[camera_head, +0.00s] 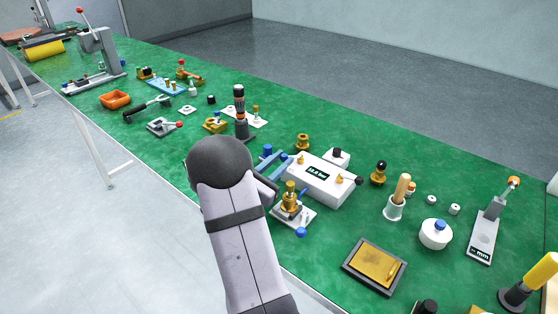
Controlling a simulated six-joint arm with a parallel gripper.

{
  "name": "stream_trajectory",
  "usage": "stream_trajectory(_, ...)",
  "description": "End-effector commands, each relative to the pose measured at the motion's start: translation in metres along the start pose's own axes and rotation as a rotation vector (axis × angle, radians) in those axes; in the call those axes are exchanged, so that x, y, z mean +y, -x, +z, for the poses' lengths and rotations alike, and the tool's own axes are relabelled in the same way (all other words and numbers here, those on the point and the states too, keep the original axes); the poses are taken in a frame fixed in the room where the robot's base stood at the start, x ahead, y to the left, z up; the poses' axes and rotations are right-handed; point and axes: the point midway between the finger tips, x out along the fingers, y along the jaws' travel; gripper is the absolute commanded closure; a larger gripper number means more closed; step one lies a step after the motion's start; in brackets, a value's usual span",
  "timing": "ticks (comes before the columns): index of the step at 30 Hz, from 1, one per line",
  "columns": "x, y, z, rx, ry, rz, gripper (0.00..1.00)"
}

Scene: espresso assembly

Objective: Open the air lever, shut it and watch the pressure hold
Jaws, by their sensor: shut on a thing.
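A white box (322,184) with a dark display stands on the green bench; the display appears to read a value in bar, its digits too small to be sure of. A lever with a black knob (359,181) and a brass fitting sticks out at its right end. Blue bars (274,166) lie by its left end. In front of the box, a brass fitting (290,196) with a blue handle stands on a white plate. My gripper (267,188) is low beside the box's left side, mostly hidden behind my arm. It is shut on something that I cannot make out.
A dark-framed tray (348,265) with a brass plate lies near the front edge. A white cup with a wooden handle (402,190) and a white jar (436,235) stand to the right. A dark bottle (240,107) stands behind my arm. Small parts crowd the bench's left.

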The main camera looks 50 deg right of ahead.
Motion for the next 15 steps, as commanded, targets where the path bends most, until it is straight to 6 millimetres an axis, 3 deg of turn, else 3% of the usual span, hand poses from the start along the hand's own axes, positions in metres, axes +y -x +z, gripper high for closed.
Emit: stream_trajectory(15, 0.0001, -0.0002, 0.0037, -0.001, -0.003, 0.040, 1.00)
